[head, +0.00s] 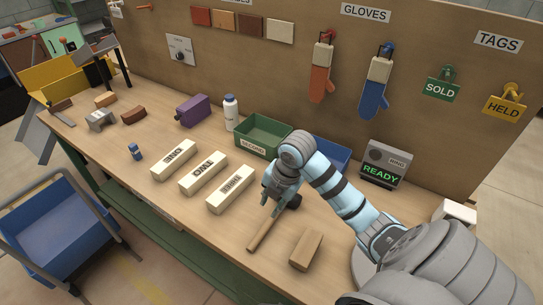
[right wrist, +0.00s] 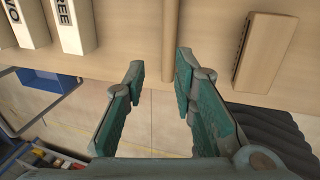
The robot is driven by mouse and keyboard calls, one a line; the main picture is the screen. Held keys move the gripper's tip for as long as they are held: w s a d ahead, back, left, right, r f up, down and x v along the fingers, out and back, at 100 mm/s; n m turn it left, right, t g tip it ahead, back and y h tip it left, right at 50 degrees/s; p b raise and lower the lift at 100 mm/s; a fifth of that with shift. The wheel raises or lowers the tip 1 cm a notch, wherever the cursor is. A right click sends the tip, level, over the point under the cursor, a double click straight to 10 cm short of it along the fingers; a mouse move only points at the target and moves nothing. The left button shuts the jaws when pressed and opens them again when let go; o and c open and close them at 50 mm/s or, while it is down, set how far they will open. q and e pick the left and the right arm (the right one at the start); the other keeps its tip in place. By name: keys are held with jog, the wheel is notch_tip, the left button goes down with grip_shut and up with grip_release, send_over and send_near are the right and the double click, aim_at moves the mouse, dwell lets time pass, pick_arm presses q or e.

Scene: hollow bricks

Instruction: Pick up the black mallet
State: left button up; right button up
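The mallet lies on the workbench, its pale wooden handle (head: 262,232) pointing toward the front edge. Its black head (head: 294,201) is partly hidden behind my right gripper in the head view. My right gripper (head: 271,203) is above the mallet near the head end, fingers pointing down. The fingers are open and hold nothing. I cannot tell how high they are above the handle. My left gripper is not in view.
A wooden block (head: 306,250) lies right of the handle; it also shows in the right wrist view (right wrist: 264,52). The cream brick marked THREE (head: 231,190) lies to the left. A green bin (head: 264,136) and a blue bin (head: 331,154) stand behind. A READY box (head: 384,165) stands back right.

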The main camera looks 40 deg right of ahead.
jog(key=b, duration=0.1)
send_over(267, 227)
jog(key=s, duration=0.2)
notch_tip(267, 227, down, 7)
jog(key=shift+s, duration=0.1)
jog(key=x, duration=0.4)
jog(key=w+x, duration=0.1)
jog(key=x, duration=0.1)
jog(key=shift+w+d+f+b, duration=0.15)
jog(key=shift+d+f+b, duration=0.1)
jog(key=shift+f+b, duration=0.1)
jog(key=shift+s+r, duration=0.2)
jog(key=shift+s, duration=0.05)
jog(key=c, duration=0.3)
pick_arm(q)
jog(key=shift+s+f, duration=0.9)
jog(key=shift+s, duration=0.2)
pick_arm(e)
grip_shut()
